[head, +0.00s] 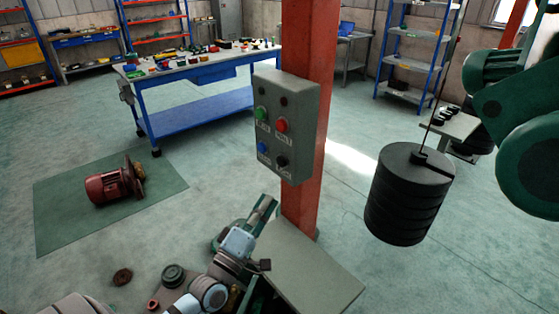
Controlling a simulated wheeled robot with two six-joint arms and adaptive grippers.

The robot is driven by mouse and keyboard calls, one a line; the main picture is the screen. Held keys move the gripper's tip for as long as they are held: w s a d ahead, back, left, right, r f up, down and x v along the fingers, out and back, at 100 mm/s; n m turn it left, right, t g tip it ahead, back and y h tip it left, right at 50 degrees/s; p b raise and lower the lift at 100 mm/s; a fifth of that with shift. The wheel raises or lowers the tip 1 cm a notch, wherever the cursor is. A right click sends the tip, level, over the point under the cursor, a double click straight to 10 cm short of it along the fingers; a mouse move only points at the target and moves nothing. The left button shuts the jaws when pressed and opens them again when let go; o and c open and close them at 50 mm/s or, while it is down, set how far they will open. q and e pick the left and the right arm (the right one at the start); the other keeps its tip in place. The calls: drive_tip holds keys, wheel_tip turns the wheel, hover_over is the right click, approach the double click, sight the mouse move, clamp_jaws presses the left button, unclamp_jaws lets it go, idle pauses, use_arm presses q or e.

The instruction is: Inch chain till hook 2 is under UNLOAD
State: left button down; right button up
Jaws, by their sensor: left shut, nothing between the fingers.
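A grey control box (284,125) is fixed to a red-orange post. Its face has a green button (261,113), a red button (281,126), a blue button (262,147) and a black button (282,161), with labels too small to read. My left gripper (264,208) is shut and empty, below and left of the box and apart from it. A stack of dark round weights (409,195) hangs at the right from a thin line. I cannot make out a numbered hook or an UNLOAD sign. My right gripper is not in view.
Green machinery (530,150) fills the right edge. A red motor (110,186) lies on a green mat (58,225). A blue workbench (205,105) stands behind. Floor between mat and post is mostly clear.

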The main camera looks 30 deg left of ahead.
sight(281, 162)
use_arm(q)
drive_tip(key=s+a+r+n+t+y, duration=0.1)
drive_tip(key=a+r+n+y, duration=0.2)
drive_tip(key=a+n+y, duration=0.3)
drive_tip(key=shift+s+a+r+n+y, duration=0.25)
drive_tip(key=shift+a+r+n+y, duration=0.15)
drive_tip(key=shift+a+n, duration=0.3)
drive_tip(key=shift+t, duration=0.3)
drive_tip(key=shift+w, duration=0.1)
drive_tip(key=w+d+b, duration=0.2)
drive_tip(key=w+b, duration=0.1)
drive_tip(key=w, duration=0.5)
drive_tip(key=shift+w+d+b, duration=0.2)
drive_tip(key=shift+b, duration=0.15)
drive_tip(key=shift+w+f, duration=0.1)
